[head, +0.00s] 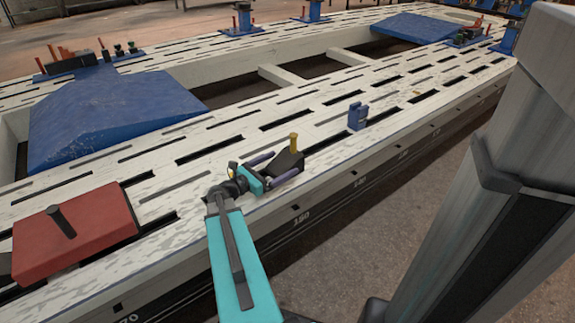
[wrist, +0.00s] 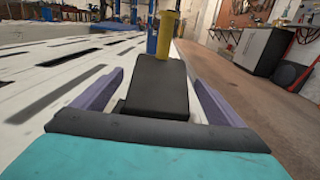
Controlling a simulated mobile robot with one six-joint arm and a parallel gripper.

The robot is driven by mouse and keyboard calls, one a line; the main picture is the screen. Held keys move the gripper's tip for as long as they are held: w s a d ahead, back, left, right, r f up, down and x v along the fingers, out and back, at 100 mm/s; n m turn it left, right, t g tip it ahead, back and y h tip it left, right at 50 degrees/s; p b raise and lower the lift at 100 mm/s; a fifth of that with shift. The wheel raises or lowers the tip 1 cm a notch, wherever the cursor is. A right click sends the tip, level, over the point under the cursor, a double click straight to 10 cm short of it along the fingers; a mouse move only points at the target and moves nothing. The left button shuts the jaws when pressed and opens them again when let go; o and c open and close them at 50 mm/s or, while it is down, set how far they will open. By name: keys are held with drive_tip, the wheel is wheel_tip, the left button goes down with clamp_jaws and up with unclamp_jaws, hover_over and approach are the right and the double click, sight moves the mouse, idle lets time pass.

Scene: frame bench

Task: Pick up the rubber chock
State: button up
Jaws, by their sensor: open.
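The rubber chock (head: 287,164) is a black wedge with a yellow post (head: 294,142) standing at its far end. It sits on the slotted white bench. My gripper (head: 278,167) is low over the bench at the chock, with its purple fingers spread on either side of it. In the wrist view, the chock (wrist: 157,85) lies between the two open fingers of my gripper (wrist: 158,95), with gaps visible beside it. The yellow post (wrist: 167,36) rises behind it. The chock's lower near end is partly hidden by the gripper body.
A small blue block (head: 357,116) stands farther along the bench (head: 240,150). A red block (head: 75,232) with a dark post lies at the left. Large blue ramps (head: 105,112) are at the back left and far right. The bench's front edge drops to the floor close by.

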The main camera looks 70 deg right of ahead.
sight(281, 163)
drive_tip(key=b+x, duration=0.1)
drive_tip(key=x, duration=0.2)
drive_tip(key=shift+f, duration=0.1)
drive_tip(key=shift+s+d, duration=0.35)
drive_tip(key=shift+d, duration=0.2)
drive_tip(key=c, duration=1.7)
